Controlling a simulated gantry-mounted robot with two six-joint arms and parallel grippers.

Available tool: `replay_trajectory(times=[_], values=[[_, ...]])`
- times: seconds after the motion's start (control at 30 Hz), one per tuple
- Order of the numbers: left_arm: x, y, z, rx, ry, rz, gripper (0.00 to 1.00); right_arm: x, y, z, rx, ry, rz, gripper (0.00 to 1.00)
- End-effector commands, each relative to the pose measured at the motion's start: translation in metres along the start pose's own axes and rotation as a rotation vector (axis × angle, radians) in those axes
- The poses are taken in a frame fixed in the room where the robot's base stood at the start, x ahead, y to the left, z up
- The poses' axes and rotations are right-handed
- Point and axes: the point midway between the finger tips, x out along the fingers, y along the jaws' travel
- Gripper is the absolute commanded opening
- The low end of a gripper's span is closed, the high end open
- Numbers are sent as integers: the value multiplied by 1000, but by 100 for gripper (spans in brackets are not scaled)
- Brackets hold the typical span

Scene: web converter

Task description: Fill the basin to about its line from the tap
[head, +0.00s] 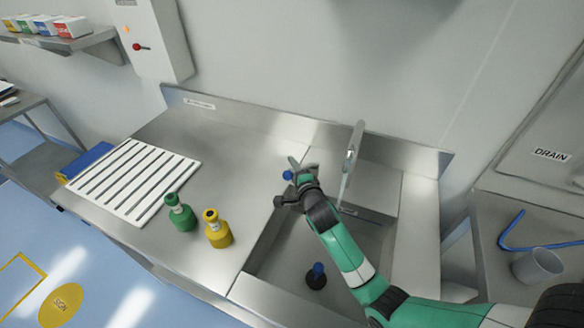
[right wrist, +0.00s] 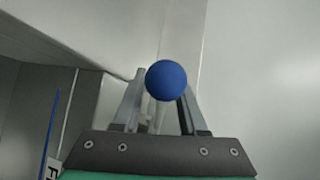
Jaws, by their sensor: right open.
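The steel basin (head: 287,256) is sunk into the counter, partly behind my right arm. I cannot make out a fill line or water in it. A dark plug with a blue knob (head: 317,274) is in the basin. The metal tap (head: 348,165) rises at the back of the basin. A blue ball knob (head: 288,175) is at my right gripper (head: 292,184), left of the tap. In the right wrist view, the blue ball (right wrist: 166,80) appears between the open fingers (right wrist: 160,104); contact cannot be told. My left gripper is out of view.
A green bottle (head: 181,214) and a yellow bottle (head: 217,231) stand on the counter left of the basin. A white slatted rack (head: 133,178) lies farther left. A grey cup (head: 537,266) and blue tube (head: 506,232) are at the right.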

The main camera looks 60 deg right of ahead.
Motion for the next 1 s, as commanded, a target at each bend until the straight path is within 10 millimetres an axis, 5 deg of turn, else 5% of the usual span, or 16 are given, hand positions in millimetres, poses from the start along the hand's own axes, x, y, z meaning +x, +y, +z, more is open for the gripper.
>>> replay_trajectory(times=[0.37, 0.8, 1.0], values=[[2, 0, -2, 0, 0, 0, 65, -8, -1, 0, 0, -1, -1, 44], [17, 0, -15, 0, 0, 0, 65, -100, -1, 1, -2, -3, 0, 44], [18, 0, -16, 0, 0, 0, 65, -116, -1, 0, 0, -1, -1, 44]])
